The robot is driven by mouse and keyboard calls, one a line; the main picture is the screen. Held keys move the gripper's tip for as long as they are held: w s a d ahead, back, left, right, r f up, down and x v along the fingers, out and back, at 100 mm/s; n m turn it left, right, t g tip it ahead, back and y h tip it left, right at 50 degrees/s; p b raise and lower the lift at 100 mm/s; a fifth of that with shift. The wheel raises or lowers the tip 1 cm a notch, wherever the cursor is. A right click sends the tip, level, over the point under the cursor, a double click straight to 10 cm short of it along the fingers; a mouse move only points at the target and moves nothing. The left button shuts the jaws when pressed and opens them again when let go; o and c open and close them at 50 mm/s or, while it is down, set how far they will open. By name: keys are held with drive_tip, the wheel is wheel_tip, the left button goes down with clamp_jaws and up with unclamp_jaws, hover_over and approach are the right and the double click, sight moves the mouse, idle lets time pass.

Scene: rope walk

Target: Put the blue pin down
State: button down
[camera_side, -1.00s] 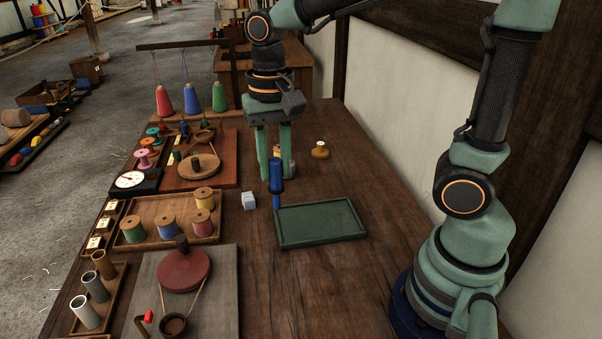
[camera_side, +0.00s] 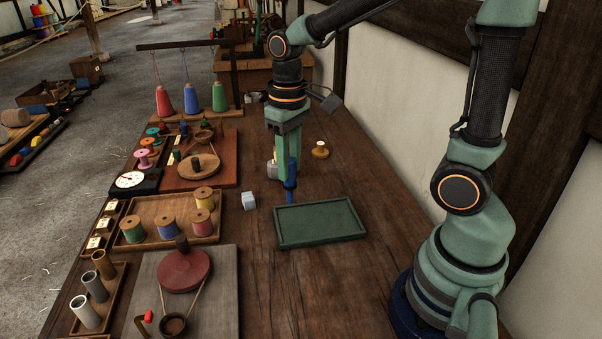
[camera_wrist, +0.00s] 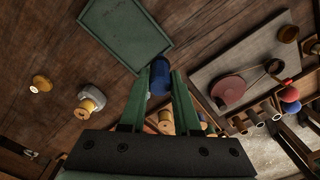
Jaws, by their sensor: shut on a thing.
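The blue pin (camera_side: 291,178) is upright in my gripper (camera_side: 281,168), which is shut on it. In the side view the pin's lower end is just behind the far edge of the green tray (camera_side: 318,237); whether it touches the table I cannot tell. In the wrist view the blue pin (camera_wrist: 160,76) shows between the fingertips of my gripper (camera_wrist: 160,82). The green tray (camera_wrist: 122,38) lies beyond it there and is empty.
A yellow-brown knob-like piece (camera_side: 320,150) and a grey piece (camera_side: 272,169) stand farther back. A wooden tray with spools (camera_side: 160,212) is at the left. The table right of the green tray is clear.

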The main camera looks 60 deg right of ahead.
idle(0.3)
drive_tip(key=w+a+r+n, duration=0.2)
drive_tip(key=a+r+n, duration=0.2)
drive_tip(key=a+r, duration=0.35)
wheel_tip(320, 180, down, 19)
drive_tip(key=shift+w, duration=0.2)
drive_tip(key=shift+r, duration=0.1)
drive_tip(key=c, duration=0.6)
unclamp_jaws()
